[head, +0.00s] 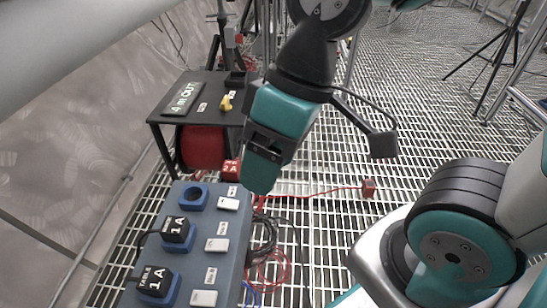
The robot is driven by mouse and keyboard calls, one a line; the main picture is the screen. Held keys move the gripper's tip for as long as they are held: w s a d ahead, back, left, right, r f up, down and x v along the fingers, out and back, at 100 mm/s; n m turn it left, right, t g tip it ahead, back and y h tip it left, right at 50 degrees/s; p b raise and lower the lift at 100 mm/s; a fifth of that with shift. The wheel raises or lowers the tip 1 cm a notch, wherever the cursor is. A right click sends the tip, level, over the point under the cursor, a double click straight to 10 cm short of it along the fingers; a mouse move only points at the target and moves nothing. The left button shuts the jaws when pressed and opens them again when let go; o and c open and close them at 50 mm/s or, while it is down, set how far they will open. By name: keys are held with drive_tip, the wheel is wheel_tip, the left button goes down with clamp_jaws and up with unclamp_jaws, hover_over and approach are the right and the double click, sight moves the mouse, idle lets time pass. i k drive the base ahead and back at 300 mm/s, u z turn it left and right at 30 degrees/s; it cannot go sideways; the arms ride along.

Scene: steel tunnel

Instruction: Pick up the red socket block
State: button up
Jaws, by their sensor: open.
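A small red block (369,188) lies on the metal grating at the end of a thin red cable. Another red block (231,170) with white markings is at the far end of the grey socket panel, left of my gripper. I cannot tell for sure which of the two is the red socket block. My gripper (262,172) points down in the middle of the view, close to the marked block in the picture and left of the cabled one. It is open and holds nothing that I can see. Its fingertips are mostly hidden by its teal body.
The grey socket panel (222,258) carries blue sockets, white switches and two black plugs marked 1A. Behind it stands a dark table (213,88) with a "4 m OUT" sign and a red reel (203,147) below. Loose cables (265,240) lie beside the panel. Open grating lies right.

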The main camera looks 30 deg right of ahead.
sight(369, 189)
drive_tip(key=z, duration=1.5)
drive_tip(key=k, duration=0.5)
drive_tip(key=z, duration=1.25)
drive_tip(key=i, duration=1.8)
drive_tip(key=u, duration=3.2)
